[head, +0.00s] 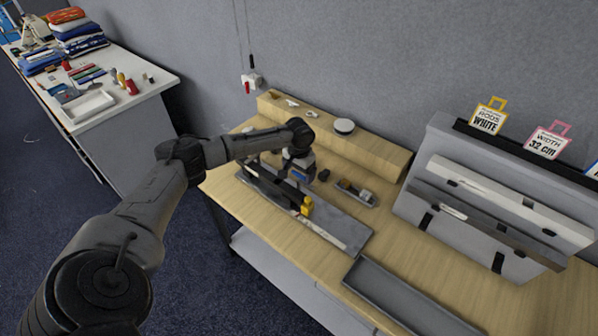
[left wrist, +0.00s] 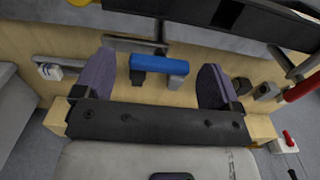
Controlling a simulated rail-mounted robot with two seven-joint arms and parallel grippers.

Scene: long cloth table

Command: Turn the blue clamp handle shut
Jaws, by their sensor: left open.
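The blue clamp handle (left wrist: 160,65) is a short bar on dark mounts, lying crosswise in the left wrist view. The two purple-grey fingers of my left gripper (left wrist: 157,76) are wide apart, one on each side of the handle, with gaps between. In the head view my left gripper (head: 297,168) points down over the grey fixture (head: 345,211) on the wooden bench. A small blue patch (head: 298,178) shows just below it, and the rest of the clamp there is partly hidden by the gripper. My right gripper is not in view.
A yellow part (head: 307,206) sits on the fixture near my left gripper. A wooden ledge (head: 375,150) runs behind. A red-handled part (left wrist: 303,88) shows at the right of the wrist view.

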